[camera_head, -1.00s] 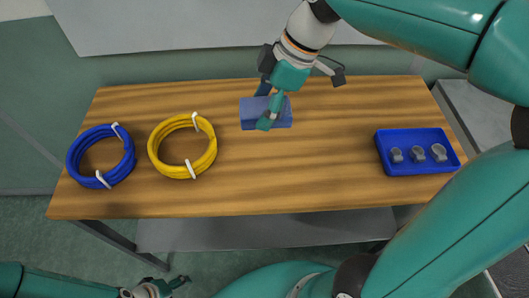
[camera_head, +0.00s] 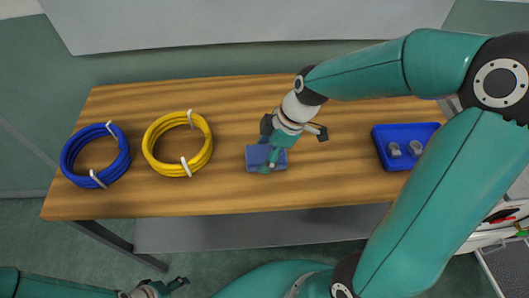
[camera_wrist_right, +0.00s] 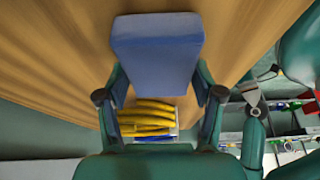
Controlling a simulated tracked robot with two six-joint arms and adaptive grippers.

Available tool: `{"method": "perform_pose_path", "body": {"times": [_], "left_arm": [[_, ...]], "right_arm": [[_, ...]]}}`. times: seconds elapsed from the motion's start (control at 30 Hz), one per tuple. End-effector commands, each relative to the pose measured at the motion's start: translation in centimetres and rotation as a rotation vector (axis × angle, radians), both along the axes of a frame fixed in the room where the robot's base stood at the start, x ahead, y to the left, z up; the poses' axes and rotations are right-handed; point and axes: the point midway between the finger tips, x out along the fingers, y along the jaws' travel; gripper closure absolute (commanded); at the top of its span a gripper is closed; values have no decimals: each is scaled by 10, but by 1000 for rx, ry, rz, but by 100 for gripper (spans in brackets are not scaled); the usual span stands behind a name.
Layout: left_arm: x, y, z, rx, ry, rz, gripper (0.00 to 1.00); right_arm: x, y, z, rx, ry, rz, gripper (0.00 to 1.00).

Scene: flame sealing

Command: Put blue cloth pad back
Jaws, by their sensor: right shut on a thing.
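The blue cloth pad (camera_head: 281,160) is a flat-sided block near the middle of the wooden table. My right gripper (camera_head: 267,149) is shut on it, with a finger on each side. In the right wrist view the pad (camera_wrist_right: 157,52) sits between the fingers and sticks out past their tips. It is at or just above the table top; I cannot tell whether it touches. My left gripper (camera_head: 172,286) is low in the head view, in front of the table and away from the pad. It is too small to judge its fingers.
A yellow cable coil (camera_head: 150,154) and a blue cable coil (camera_head: 69,160) lie left of the pad on the table (camera_head: 225,195). A blue tray (camera_head: 384,160) with grey pieces stands at the right, partly behind my right arm. The wood around the pad is clear.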

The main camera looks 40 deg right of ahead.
Motion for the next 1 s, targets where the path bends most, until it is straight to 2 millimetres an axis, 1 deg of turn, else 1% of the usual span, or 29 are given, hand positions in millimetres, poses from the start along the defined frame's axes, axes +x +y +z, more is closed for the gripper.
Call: {"method": "perform_pose_path", "body": {"times": [0.07, 0.23, 0.27, 0.3, 0.4, 0.77, 0.87, 1.0], "left_arm": [[0, 0, 0, 0, 0, 0, 33], [0, 0, 0, 0, 0, 0, 33], [0, 0, 0, 0, 0, 0, 33], [0, 0, 0, 0, 0, 0, 33], [0, 0, 0, 0, 0, 0, 33], [0, 0, 0, 0, 0, 0, 33], [0, 0, 0, 0, 0, 0, 33], [0, 0, 1, 0, 0, 0, 33]], "right_arm": [[0, 0, -4, 0, 0, 0, 61], [0, 0, -4, 0, 0, 0, 61], [0, 0, -4, 0, 0, 0, 30], [0, 0, -4, 0, 0, 0, 23], [0, 0, -4, 0, 0, 0, 8], [0, -1, -2, 0, -1, 0, 8], [-1, -3, 4, -1, -4, -2, 8], [-4, -9, 22, -2, -7, -3, 8]]}}
